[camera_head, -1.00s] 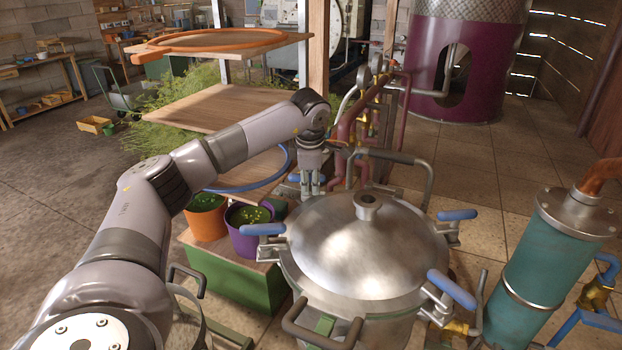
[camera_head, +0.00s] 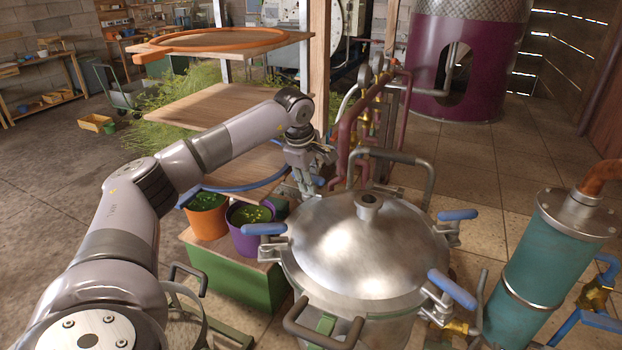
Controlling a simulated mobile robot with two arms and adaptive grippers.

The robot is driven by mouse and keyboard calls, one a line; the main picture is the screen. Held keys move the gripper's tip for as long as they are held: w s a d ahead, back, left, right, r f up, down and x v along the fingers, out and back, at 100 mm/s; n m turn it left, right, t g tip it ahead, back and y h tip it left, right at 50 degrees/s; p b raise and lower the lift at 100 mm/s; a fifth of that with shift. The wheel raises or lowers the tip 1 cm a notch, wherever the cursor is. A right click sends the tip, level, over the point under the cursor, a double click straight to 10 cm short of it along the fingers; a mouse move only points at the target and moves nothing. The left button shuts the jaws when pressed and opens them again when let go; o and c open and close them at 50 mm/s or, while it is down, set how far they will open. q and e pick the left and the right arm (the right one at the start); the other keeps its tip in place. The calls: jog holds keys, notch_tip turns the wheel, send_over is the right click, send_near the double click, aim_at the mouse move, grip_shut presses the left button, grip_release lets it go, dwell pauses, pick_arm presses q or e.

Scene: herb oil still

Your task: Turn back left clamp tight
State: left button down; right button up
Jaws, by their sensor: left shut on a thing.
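The still pot's domed steel lid (camera_head: 335,240) fills the lower middle of the head view. My left gripper (camera_head: 308,188) points down at the lid's back left edge. It is shut on the back left clamp (camera_head: 319,182), whose blue handle is mostly hidden behind the fingers. Other clamps with blue handles sit around the rim: front left (camera_head: 264,229), back right (camera_head: 457,215) and front right (camera_head: 452,289). My right gripper is not in view.
A purple pot (camera_head: 247,243) and an orange pot (camera_head: 206,222) of herbs stand left of the still on a green crate. Copper-coloured pipes (camera_head: 347,140) rise close behind the gripper. A teal cylinder (camera_head: 540,262) stands at the right.

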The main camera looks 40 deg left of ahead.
pick_arm(q)
jog(key=m, duration=0.2)
jog(key=m+h, duration=0.1)
jog(key=m, duration=0.2)
jog(key=shift+a+r+m+h+p, duration=0.15)
jog(key=shift+r+m+h+p, duration=0.15)
jog(key=shift+h+p, duration=0.1)
jog(key=shift+s, duration=0.1)
jog(key=shift+f, duration=0.1)
jog(key=c, duration=1.8)
grip_release()
jog(key=o, duration=0.4)
jog(key=shift+d+f, duration=0.2)
jog(key=shift+c, duration=0.2)
jog(key=shift+a, duration=0.1)
jog(key=v, duration=1.2)
